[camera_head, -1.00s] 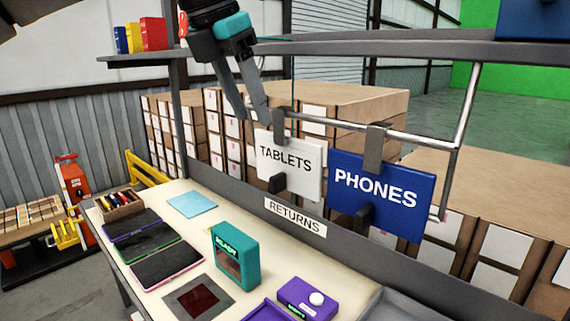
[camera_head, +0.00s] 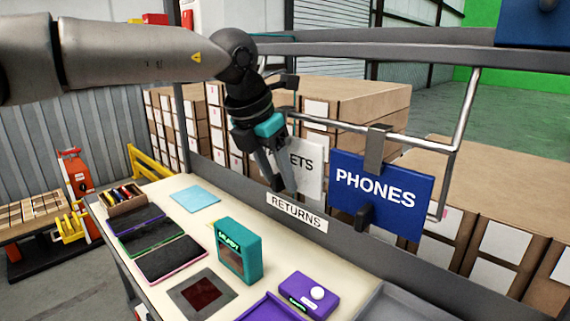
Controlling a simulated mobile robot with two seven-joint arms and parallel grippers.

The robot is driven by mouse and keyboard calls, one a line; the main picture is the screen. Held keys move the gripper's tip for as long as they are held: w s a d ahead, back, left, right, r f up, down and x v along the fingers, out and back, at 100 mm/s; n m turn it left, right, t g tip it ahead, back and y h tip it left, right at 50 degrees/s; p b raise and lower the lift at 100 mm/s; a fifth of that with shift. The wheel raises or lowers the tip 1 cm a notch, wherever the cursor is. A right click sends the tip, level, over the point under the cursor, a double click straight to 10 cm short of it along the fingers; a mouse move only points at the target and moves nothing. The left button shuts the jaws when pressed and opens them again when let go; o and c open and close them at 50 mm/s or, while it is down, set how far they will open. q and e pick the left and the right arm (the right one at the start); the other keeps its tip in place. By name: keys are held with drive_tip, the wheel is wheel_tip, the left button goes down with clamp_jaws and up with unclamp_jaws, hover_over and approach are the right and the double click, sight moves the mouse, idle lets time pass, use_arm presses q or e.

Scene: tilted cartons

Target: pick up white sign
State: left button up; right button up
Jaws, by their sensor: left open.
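The white sign (camera_head: 308,168) hangs from the rail above the back edge of the bench. My left gripper (camera_head: 282,188) is open in front of the sign, fingers pointing down. I cannot tell whether the fingers touch the sign or its dark handle, which is hidden. The blue PHONES sign (camera_head: 376,195) hangs just to the right. My right gripper is not in view.
The bench (camera_head: 185,225) holds a teal box (camera_head: 238,250), a purple device (camera_head: 308,294), dark tablets (camera_head: 171,258) and a light blue sheet (camera_head: 194,198). A RETURNS label (camera_head: 297,213) is on the back ledge. Stacked cartons (camera_head: 345,100) stand behind the rail.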

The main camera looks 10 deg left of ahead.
use_arm(q)
clamp_jaws()
idle(0.4)
idle(1.0)
